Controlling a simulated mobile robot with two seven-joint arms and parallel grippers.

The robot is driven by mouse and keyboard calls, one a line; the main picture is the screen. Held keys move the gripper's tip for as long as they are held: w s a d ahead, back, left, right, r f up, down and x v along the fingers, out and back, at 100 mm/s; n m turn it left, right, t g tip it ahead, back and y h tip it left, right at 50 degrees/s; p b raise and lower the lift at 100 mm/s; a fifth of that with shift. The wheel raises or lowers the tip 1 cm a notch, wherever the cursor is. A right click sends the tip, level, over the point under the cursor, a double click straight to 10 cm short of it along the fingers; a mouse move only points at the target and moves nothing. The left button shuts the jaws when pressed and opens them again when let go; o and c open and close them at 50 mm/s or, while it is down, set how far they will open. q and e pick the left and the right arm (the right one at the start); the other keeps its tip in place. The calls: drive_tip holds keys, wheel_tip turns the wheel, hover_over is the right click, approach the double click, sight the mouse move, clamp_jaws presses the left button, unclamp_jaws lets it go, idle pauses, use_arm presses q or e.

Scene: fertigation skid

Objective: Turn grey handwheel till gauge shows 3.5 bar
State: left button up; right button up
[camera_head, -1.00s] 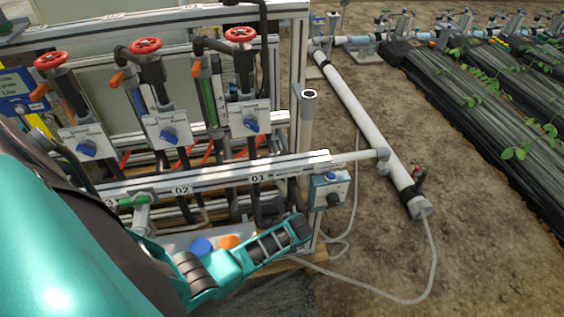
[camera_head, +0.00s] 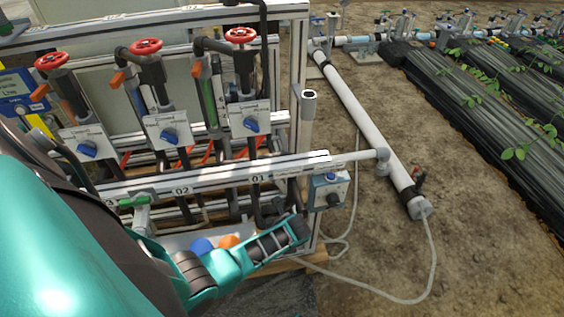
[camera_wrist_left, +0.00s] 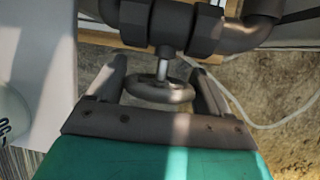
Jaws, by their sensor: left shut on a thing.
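The grey handwheel (camera_wrist_left: 160,92) sits on a short bright stem below a dark pipe valve body (camera_wrist_left: 172,25) in the left wrist view. My left gripper (camera_wrist_left: 160,74) has its two dark fingers on either side of the wheel and is shut on its rim. In the head view my teal left arm (camera_head: 215,270) reaches in from the lower left, low in front of the skid. The handwheel and fingertips cannot be made out there. No readable gauge dial shows in either view. My right gripper is not in view.
The skid frame (camera_head: 300,60) carries three red handwheels, one of them (camera_head: 240,35) at the right, and panels with blue knobs. A blue-grey box (camera_head: 330,190) hangs at its right corner. A white pipe (camera_head: 365,125) and a loose pale hose (camera_head: 432,270) lie on the soil to the right.

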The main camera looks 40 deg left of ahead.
use_arm(q)
drive_tip(key=shift+a+r+t+h+p, duration=0.1)
drive_tip(key=shift+r+t+h+p, duration=0.25)
drive_tip(key=shift+p, duration=0.7)
drive_tip(key=shift+s+f+t+p, duration=0.1)
drive_tip(key=shift+f+t+p, duration=0.1)
drive_tip(key=shift+t+p, duration=0.15)
drive_tip(key=shift+f+n+t+h, duration=0.1)
drive_tip(key=shift+n+t+h, duration=0.2)
drive_tip(key=shift+t+h, duration=0.3)
drive_tip(key=shift+n+t+h, duration=0.3)
drive_tip(key=shift+t+h, duration=0.35)
drive_tip(key=shift+t, duration=0.15)
